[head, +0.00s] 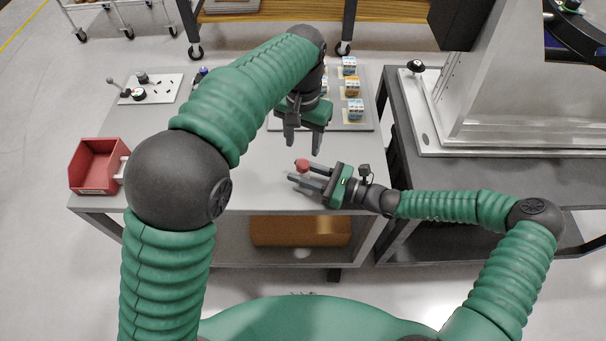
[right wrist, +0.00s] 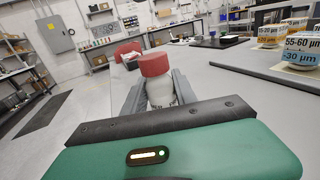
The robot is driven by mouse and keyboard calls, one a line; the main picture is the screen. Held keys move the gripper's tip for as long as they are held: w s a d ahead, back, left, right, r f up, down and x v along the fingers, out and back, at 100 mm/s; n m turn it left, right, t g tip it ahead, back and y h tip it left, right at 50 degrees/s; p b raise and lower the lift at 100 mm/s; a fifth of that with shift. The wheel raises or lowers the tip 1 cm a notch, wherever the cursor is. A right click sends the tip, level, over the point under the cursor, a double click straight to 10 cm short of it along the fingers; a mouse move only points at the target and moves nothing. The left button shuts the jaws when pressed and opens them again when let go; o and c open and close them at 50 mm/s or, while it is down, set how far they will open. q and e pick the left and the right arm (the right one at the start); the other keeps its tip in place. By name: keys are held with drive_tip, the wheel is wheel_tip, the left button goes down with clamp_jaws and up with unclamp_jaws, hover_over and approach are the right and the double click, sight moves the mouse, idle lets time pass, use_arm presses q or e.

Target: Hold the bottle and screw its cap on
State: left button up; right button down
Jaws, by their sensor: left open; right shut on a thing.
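A white bottle (right wrist: 161,92) stands roughly upright between the fingers of my right gripper (head: 302,176) in the right wrist view. My right gripper is shut on the bottle, near the front edge of the grey table. A red cap (head: 302,164) sits on top of the bottle; it also shows in the right wrist view (right wrist: 155,65). I cannot tell how tightly it is seated. My left gripper (head: 303,148) is open and empty, fingers pointing down. It is apart from the cap, higher up and farther back in the head view.
A red bin (head: 96,166) stands at the table's left edge. A plate with small parts (head: 146,88) lies at the back left. The table (head: 262,180) is clear left of the bottle.

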use_arm(q)
drive_tip(key=n, duration=0.9)
drive_tip(key=shift+n, duration=0.4)
drive_tip(key=n, duration=2.2)
